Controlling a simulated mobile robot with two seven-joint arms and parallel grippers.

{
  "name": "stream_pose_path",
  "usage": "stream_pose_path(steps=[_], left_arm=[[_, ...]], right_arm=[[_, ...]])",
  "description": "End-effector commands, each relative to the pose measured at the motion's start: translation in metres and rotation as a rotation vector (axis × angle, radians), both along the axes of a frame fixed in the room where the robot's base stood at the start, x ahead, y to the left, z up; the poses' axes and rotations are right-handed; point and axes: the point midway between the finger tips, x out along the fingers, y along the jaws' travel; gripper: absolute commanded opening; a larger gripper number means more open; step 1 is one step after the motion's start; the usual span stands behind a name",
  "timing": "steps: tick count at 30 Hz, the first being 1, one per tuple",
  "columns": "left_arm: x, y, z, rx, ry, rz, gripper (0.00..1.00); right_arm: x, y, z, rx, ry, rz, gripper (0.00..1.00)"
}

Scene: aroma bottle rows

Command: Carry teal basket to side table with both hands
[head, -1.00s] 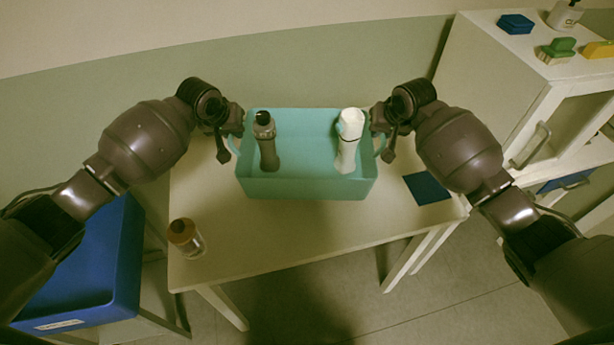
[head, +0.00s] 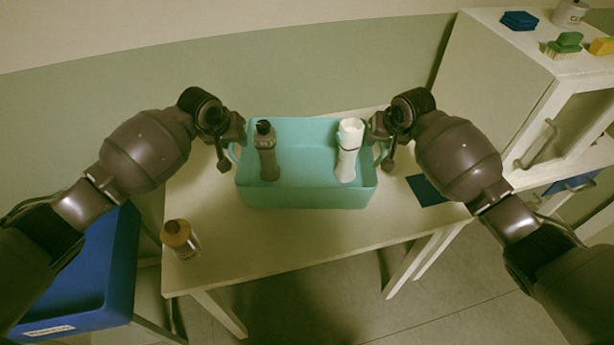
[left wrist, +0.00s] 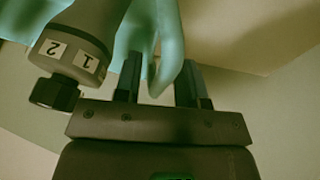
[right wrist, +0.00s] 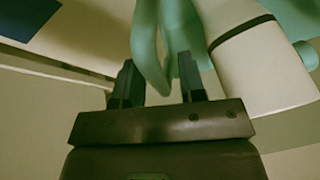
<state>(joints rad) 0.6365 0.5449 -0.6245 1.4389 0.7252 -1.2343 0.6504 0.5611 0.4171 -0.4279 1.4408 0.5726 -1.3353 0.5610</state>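The teal basket (head: 305,194) is upright on or just above the cream table (head: 270,245); contact is hard to tell. A dark bottle (head: 267,155) stands at its left and a white bottle (head: 346,158) at its right. My left gripper (head: 230,153) is at the left handle, which lies between its fingers (left wrist: 160,85) in the left wrist view. My right gripper (head: 382,154) is at the right handle, which lies between its fingers (right wrist: 160,85) in the right wrist view. Both finger pairs are apart, with gaps beside the handles.
A blue bin (head: 85,285) is at lower left. A white cabinet (head: 505,75) with small items on top stands at right. The table's front middle is clear.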

Motion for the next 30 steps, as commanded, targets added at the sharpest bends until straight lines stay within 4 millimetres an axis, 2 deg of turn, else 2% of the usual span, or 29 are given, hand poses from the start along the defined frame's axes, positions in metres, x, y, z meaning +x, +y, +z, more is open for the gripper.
stream_pose_path(steps=[8,13,17,24,30], left_arm=[[0.0,0.001,0.001,0.001,0.0,0.0,0.4],[-0.003,0.002,0.009,0.0,-0.001,0.0,0.4],[-0.011,0.007,0.027,0.001,-0.002,0.002,0.4],[-0.029,0.015,0.07,0.001,-0.003,-0.001,0.4],[-0.04,0.02,0.096,0.0,-0.002,0.0,0.4]], right_arm=[[0.0,0.0,0.0,-0.001,0.0,0.0,0.4],[0.0,-0.001,0.0,-0.001,0.0,0.0,0.4],[0.0,-0.001,0.0,-0.001,0.0,0.0,0.4],[0.0,-0.001,0.0,-0.001,0.0,0.0,0.4],[0.0,-0.001,0.0,-0.001,0.0,0.0,0.4]])
